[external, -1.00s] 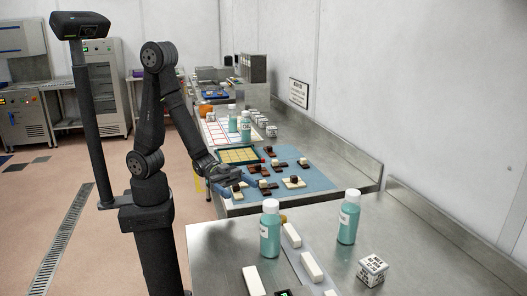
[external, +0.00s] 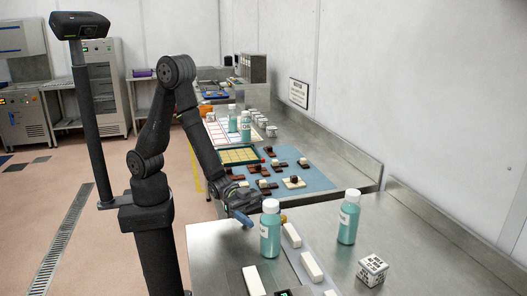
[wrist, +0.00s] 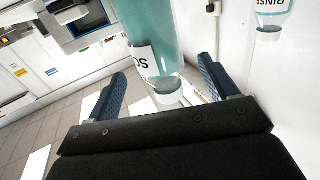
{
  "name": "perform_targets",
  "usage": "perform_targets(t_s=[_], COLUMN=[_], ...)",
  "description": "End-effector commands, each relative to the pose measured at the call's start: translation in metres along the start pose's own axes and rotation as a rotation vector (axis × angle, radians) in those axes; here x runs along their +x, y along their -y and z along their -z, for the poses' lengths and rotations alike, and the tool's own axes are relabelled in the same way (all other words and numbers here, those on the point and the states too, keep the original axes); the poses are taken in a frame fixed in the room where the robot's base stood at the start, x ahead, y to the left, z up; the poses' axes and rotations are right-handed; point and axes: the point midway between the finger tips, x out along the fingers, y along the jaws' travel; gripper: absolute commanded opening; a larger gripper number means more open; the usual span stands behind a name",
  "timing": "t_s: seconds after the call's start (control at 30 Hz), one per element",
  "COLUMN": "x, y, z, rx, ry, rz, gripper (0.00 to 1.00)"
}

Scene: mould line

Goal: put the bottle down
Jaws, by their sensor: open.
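A teal bottle (external: 270,232) with a white cap and white label stands upright on the near steel bench. It also shows large in the wrist view (wrist: 155,45), lying across the gap between my two blue fingers, with part of its label readable. My gripper (external: 245,221) is open, just left of this bottle in the external view. The wrist view shows space beside each finger, and I cannot tell how far the bottle reaches between them.
White bars (external: 291,235) lie close to the near bottle. A printed white cube (external: 372,269) sits at the right. Behind is a blue mat (external: 318,180) with chocolate pieces and a mould tray (external: 238,156).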

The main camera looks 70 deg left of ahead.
Motion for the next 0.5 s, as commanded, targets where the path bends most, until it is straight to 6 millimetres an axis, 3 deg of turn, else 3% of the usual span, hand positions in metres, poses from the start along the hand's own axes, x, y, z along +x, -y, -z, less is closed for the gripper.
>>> perform_targets(t_s=[0.23,0.5], x=[0.019,0.059], y=[0.000,0.000], z=[0.000,0.000], rx=[0.000,-0.001], ry=[-0.001,0.000], rz=[0.000,0.000], gripper=[0.79,0.79])
